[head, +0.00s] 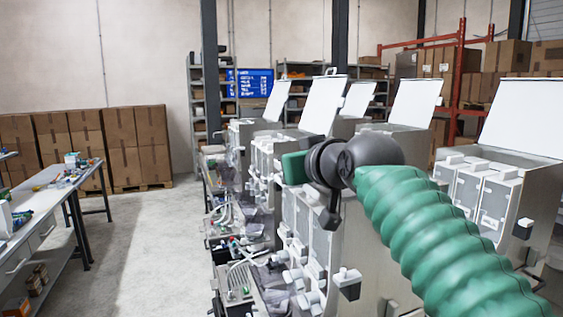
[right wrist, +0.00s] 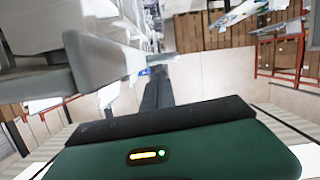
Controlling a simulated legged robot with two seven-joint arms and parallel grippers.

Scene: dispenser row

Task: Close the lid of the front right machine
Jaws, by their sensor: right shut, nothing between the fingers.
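The nearest machine at the right (head: 487,200) is a grey box with several white-capped compartments on top. Its white lid (head: 525,118) stands open, tilted back. My right arm comes in from the right in a green ribbed sleeve. My right gripper (head: 293,167) is shut and empty, left of that machine and apart from its lid, over another front machine (head: 345,240) that the arm partly hides. The gripper's green housing (right wrist: 180,150) fills the bottom of the right wrist view; its fingertips are not clear. A close grey part (right wrist: 110,65) lies beyond it. My left gripper is out of view.
More machines stand behind with raised lids (head: 415,103). Hoses and fittings (head: 240,270) crowd the row's left side. A workbench (head: 40,205) stands at the far left, with clear floor (head: 150,250) between. Boxes and shelves line the back.

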